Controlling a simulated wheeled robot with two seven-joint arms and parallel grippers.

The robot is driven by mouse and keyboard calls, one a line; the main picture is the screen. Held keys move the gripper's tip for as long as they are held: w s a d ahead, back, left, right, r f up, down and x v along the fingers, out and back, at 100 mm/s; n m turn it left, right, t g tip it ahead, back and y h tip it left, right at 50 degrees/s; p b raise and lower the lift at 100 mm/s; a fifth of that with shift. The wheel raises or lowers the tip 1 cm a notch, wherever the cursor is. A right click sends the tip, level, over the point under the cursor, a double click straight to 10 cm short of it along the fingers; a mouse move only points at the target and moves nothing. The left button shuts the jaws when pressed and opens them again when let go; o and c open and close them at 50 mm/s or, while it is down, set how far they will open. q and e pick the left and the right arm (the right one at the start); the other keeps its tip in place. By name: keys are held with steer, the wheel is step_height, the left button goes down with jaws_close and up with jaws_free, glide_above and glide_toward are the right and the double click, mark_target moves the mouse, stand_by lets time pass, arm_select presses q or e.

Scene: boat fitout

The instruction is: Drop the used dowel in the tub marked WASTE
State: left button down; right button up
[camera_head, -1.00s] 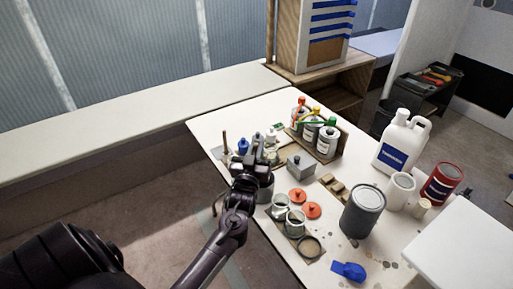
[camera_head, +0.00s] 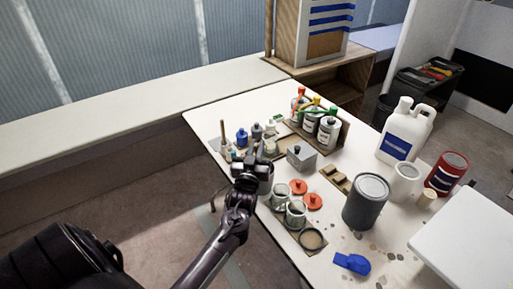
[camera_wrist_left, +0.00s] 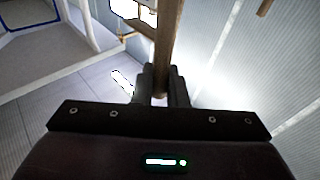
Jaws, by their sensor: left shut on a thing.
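My left gripper (camera_head: 257,163) is over the near left edge of the white worktop. In the left wrist view its fingers (camera_wrist_left: 161,88) are shut on a brown wooden dowel (camera_wrist_left: 168,42), which runs up out of the picture. In the head view the held dowel cannot be told apart from the dark fingers. A grey tub (camera_head: 266,184) is partly hidden behind the gripper. I cannot read the word WASTE on any container. My right gripper cannot be made out.
Several bottles (camera_head: 327,134) stand in a rack behind the gripper. Glass jars (camera_head: 296,212), orange lids (camera_head: 314,201) and a grey box (camera_head: 300,157) lie to its right. A white jug (camera_head: 404,132) and a red can (camera_head: 447,174) stand further right. A thin stick (camera_head: 224,134) stands upright at left.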

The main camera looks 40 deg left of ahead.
arm_select(q)
steer(key=c, duration=1.4)
jaws_free()
steer(key=shift+o, duration=0.2)
steer(key=b+v, duration=0.1)
steer(key=v, duration=0.7)
steer(key=shift+b, duration=0.3)
